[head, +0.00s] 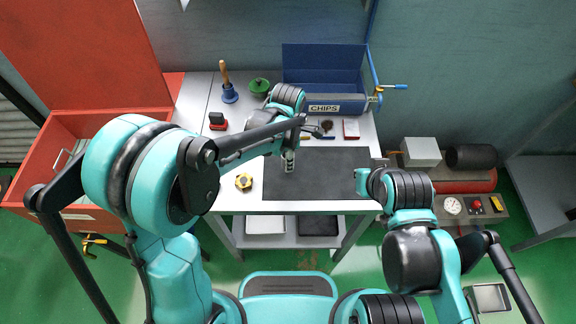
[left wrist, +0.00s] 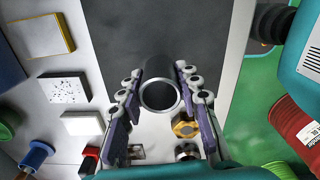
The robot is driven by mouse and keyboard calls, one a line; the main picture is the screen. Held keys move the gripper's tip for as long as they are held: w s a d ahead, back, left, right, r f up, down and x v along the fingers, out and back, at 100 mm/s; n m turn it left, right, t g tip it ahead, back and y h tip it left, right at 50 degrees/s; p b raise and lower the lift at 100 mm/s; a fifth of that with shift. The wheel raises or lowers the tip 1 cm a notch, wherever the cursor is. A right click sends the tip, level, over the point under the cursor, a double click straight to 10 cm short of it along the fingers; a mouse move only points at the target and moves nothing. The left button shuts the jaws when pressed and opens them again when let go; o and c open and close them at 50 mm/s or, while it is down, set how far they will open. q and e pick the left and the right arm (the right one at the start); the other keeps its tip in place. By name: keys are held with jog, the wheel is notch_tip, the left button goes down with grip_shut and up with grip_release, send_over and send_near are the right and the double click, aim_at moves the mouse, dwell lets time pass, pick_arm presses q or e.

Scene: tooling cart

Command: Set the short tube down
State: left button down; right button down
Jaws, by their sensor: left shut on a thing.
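My left gripper (head: 289,160) is over the dark mat (head: 325,180) on the bench, near the mat's left part. In the left wrist view, the left gripper (left wrist: 160,98) is shut on the short tube (left wrist: 160,94), a grey metal tube with an open end facing the camera. One finger lies on each side of it. The dark mat (left wrist: 145,35) shows behind the tube; I cannot tell whether the tube touches it. In the head view the tube is hard to make out at the fingers. My right arm is at the right, its fingers not visible.
A yellow hex piece (head: 244,182) lies left of the mat. A red cabinet (head: 75,130) is at left. The mat's right half is clear.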

pick_arm(q)
notch_tip(320, 180, down, 4)
jog(key=shift+r+b, duration=0.1)
jog(key=shift+b, duration=0.55)
jog(key=shift+r, duration=0.1)
jog(key=c, duration=1.1)
grip_release()
jog(key=shift+f, duration=0.2)
jog(key=shift+o, duration=0.2)
